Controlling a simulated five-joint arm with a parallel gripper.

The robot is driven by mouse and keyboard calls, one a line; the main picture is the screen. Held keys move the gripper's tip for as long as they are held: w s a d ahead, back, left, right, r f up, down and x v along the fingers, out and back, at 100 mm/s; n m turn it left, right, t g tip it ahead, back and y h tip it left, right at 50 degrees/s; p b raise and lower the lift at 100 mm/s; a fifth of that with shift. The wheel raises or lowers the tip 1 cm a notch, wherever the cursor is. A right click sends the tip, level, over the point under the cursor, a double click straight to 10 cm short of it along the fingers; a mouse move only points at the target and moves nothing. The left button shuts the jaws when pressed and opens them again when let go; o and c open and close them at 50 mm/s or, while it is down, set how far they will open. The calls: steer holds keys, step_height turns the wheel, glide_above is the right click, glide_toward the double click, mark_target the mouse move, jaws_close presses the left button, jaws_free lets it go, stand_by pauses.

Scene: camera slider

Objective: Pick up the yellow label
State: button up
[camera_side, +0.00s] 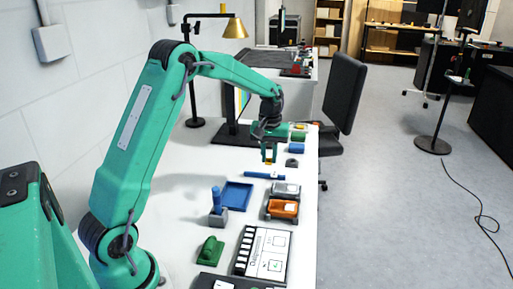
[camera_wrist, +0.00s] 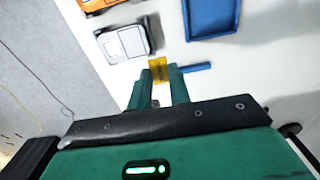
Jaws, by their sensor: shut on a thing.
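The yellow label (camera_wrist: 157,64) is a small, flat yellow piece between my fingertips in the wrist view. In the side view the yellow label (camera_side: 268,156) shows at the lower end of my gripper. My gripper (camera_side: 269,150) is shut on it and points down over the far part of the white table. In the wrist view both green fingers of my gripper (camera_wrist: 160,72) reach the label, and part of it sticks out past the tips. I cannot tell exactly how far it is above the table.
A blue bar (camera_side: 264,176), a blue tray (camera_side: 237,196), a grey box (camera_side: 286,188) and an orange tray (camera_side: 283,209) lie nearer on the table. A blue marker stands in a grey holder (camera_side: 217,217). A checklist board (camera_side: 268,250) lies in front. A monitor and a lamp (camera_side: 234,28) stand behind.

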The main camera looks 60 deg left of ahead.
steer(key=shift+s+d+r, duration=0.1)
steer(key=shift+d+r, duration=0.3)
steer(key=shift+d, duration=0.25)
steer(key=shift+d+r, duration=0.35)
steer(key=shift+d, duration=0.3)
steer(key=s+d+f, duration=0.1)
steer(key=s+d, duration=0.3)
steer(key=d, duration=0.4)
steer(key=shift+s+d+f, duration=0.15)
steer(key=shift+s+d, duration=0.05)
steer(key=shift+s, duration=0.1)
steer(key=shift+f, duration=0.25)
steer(key=shift+f, duration=1.95)
steer(key=shift+f, duration=0.35)
steer(key=shift+f, duration=0.35)
